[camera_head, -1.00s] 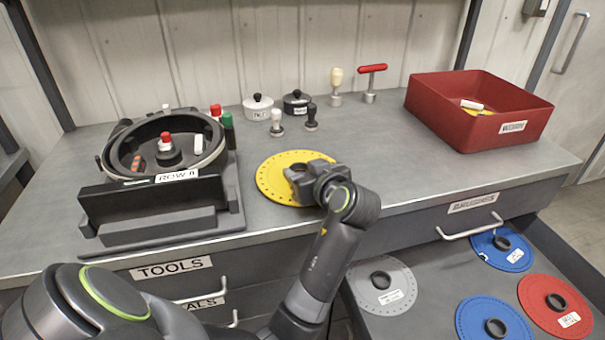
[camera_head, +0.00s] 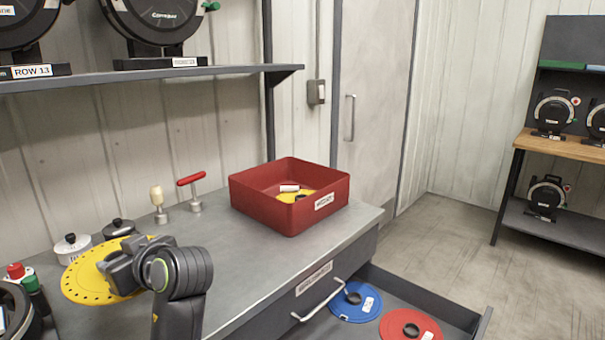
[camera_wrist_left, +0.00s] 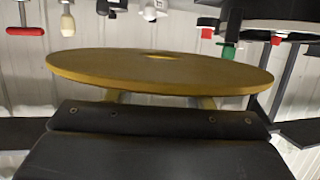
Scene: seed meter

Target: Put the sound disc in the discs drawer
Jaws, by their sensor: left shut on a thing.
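A yellow disc (camera_head: 84,283) with small holes around its rim is at the lower left of the head view. My left gripper (camera_head: 118,270) is shut on it. The disc also fills the middle of the left wrist view (camera_wrist_left: 160,68), seen nearly edge-on in front of the jaws, and it looks lifted off the bench. The open discs drawer (camera_head: 380,283) juts out below the bench at the lower right. A blue disc (camera_head: 345,306) and a red disc (camera_head: 398,326) lie in it. My right gripper is not in view.
A red bin (camera_head: 247,202) on the bench holds a yellow disc and a white piece. A red-handled tool (camera_head: 191,185), a wooden-handled tool (camera_head: 157,205) and lidded pots (camera_head: 71,243) stand behind. The drawer handle (camera_head: 320,305) sticks out in front.

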